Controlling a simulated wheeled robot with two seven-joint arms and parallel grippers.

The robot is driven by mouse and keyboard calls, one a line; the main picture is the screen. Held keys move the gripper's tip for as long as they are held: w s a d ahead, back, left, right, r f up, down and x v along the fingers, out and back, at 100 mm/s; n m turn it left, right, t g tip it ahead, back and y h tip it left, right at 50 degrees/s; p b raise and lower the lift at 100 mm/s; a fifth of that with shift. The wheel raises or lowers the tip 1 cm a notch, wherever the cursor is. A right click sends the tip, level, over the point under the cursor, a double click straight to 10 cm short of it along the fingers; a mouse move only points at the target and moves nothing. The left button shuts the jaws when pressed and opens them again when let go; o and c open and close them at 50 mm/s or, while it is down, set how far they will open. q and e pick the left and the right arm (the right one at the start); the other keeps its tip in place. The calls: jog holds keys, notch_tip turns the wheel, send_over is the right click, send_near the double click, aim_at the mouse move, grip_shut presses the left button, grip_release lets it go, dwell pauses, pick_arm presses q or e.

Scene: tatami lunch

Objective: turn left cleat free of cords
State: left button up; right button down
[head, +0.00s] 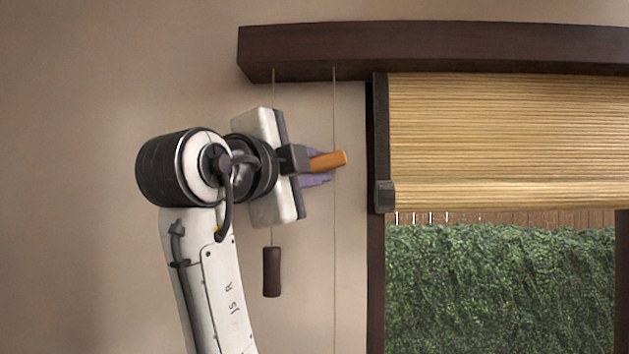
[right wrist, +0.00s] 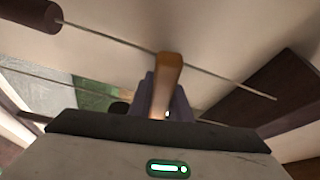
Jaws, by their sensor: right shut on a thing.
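An orange-brown bar (head: 329,160), which looks like the left cleat, sticks out to the right from my right gripper (head: 314,180). The bar (right wrist: 168,75) also shows in the right wrist view, between the purple fingers, which are shut on it. One thin cord (head: 273,90) runs down behind my gripper to a dark brown pull (head: 271,272). A second cord (head: 334,120) hangs close to the bar's tip. In the right wrist view a cord (right wrist: 220,75) crosses by the bar; I cannot tell whether it touches. The bar's mounting is hidden. My left gripper is not in view.
A dark wooden headrail (head: 430,46) runs along the top. A woven blind (head: 500,140) hangs part-way down in a dark-framed window, with a green hedge (head: 500,290) outside. The plain wall (head: 80,180) at left is clear.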

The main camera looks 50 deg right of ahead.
jog(key=shift+w+a+r+n+t+y+b, duration=0.2)
jog(key=shift+n+t+b, duration=0.95)
jog(key=shift+n, duration=2.15)
jog(key=shift+w+a+r+n+t+y+b, duration=0.15)
jog(key=shift+n+t+b, duration=0.55)
jog(key=shift+n+t, duration=1.8)
jog(key=shift+w+a+r+n+t+y+b, duration=0.2)
jog(key=shift+n+t+b, duration=0.55)
jog(key=shift+n, duration=3.35)
jog(key=shift+w+d+f, duration=0.1)
jog(key=c, duration=1.6)
grip_release()
jog(key=shift+c, duration=0.2)
jog(key=b+v, duration=0.2)
jog(key=v, duration=0.8)
jog(key=shift+b, duration=0.3)
